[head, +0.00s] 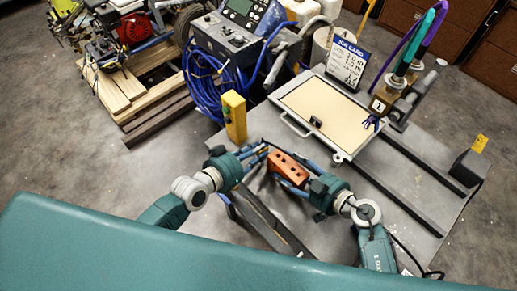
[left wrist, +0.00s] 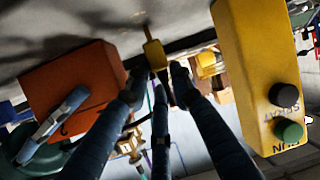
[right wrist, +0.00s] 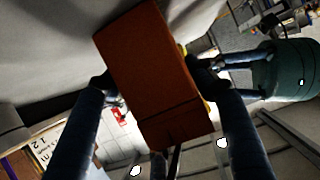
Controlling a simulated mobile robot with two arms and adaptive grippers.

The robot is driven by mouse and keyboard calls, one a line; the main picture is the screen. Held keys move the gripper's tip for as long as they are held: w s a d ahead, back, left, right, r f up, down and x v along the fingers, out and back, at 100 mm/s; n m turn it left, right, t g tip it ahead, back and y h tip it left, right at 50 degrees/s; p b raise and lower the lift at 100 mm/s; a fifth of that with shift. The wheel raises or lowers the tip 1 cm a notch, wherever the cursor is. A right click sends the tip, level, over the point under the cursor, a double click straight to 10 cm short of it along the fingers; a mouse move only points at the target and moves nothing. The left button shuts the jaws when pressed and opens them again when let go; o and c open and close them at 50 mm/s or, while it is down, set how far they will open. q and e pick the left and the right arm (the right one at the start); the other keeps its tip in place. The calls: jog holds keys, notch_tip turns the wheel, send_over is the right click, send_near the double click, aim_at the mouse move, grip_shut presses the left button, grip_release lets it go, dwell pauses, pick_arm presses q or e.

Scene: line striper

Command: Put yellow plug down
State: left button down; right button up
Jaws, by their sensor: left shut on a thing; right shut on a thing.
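My left gripper (head: 262,152) is shut on a small yellow plug (left wrist: 154,54), pinched between the fingertips in the left wrist view. The block also fills the middle of the right wrist view (right wrist: 155,75), between the fingers. In the left wrist view the block (left wrist: 70,85) is left of the plug, and the two look apart. Both grippers are close together over the grey table.
A yellow box (head: 234,115) with black and green buttons stands just behind my left gripper. A framed tan board (head: 325,112), a job card (head: 347,62) and colored-handled tools (head: 405,65) are further back. The table's right front (head: 400,225) has bare room.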

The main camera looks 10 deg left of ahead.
pick_arm(q)
jog(key=c, duration=1.5)
grip_release()
jog(key=shift+f, duration=0.1)
